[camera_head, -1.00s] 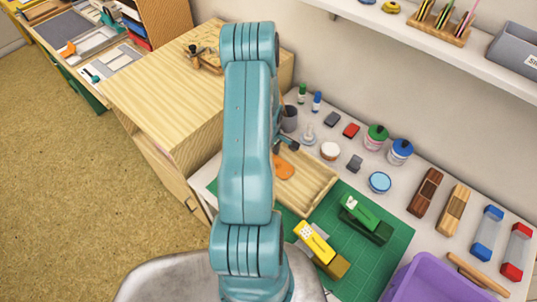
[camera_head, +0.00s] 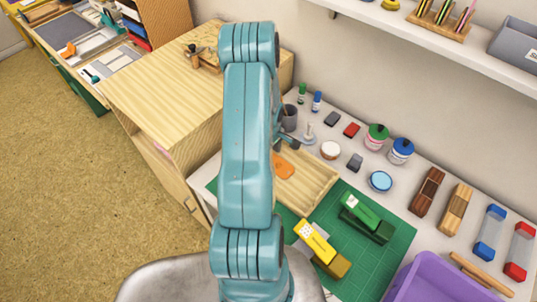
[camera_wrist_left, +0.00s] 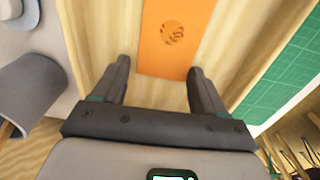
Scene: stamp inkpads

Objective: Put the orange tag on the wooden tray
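The orange tag (camera_head: 285,165) lies flat on the wooden tray (camera_head: 316,196), near the tray's far left end. My left arm hides part of the tray and perhaps part of the tag. In the left wrist view the orange tag (camera_wrist_left: 172,38) rests on the tray's floor (camera_wrist_left: 232,50) and runs out of the top of the picture. My left gripper (camera_wrist_left: 160,72) is open, with nothing between its fingers, and the tag's near end lies just beyond the fingertips. In the head view the left gripper (camera_head: 289,142) shows only partly, just beyond the tag. My right gripper is not in view.
A grey cup (camera_head: 289,117) and a small stamp (camera_head: 309,133) stand close beside the left gripper. A purple bin (camera_head: 435,280) stands at the lower right.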

